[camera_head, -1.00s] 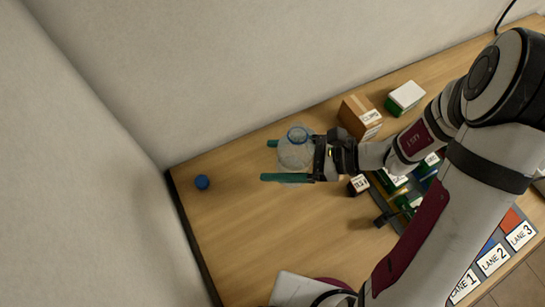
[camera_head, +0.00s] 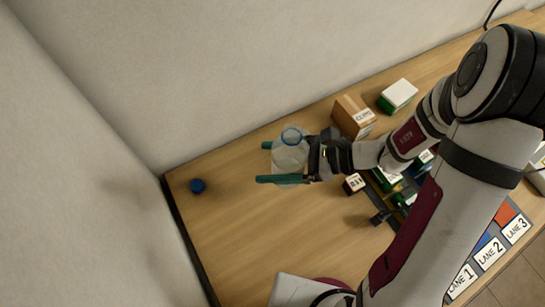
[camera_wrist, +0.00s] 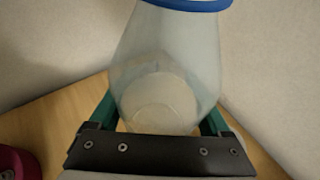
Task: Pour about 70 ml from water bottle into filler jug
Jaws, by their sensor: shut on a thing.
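A clear, pale water bottle (camera_head: 289,160) with a blue rim at its mouth is between the two green fingers of my gripper (camera_head: 262,163), which is shut on it. In the wrist view the bottle (camera_wrist: 168,65) fills the middle, with its blue rim at the top edge and a pale round base visible through the wall. Any water level is hard to make out. I cannot clearly identify the filler jug. A dark magenta thing (camera_head: 332,282) at the bottom of the head view is mostly hidden by my arm, and I cannot tell what it is.
A blue cap (camera_head: 198,186) lies at the left of the wooden table (camera_head: 225,222). A cardboard box (camera_head: 352,115), a green-and-white box (camera_head: 398,96) and a small labelled box (camera_head: 354,184) stand to the right. Lane signs (camera_head: 487,252) are at lower right.

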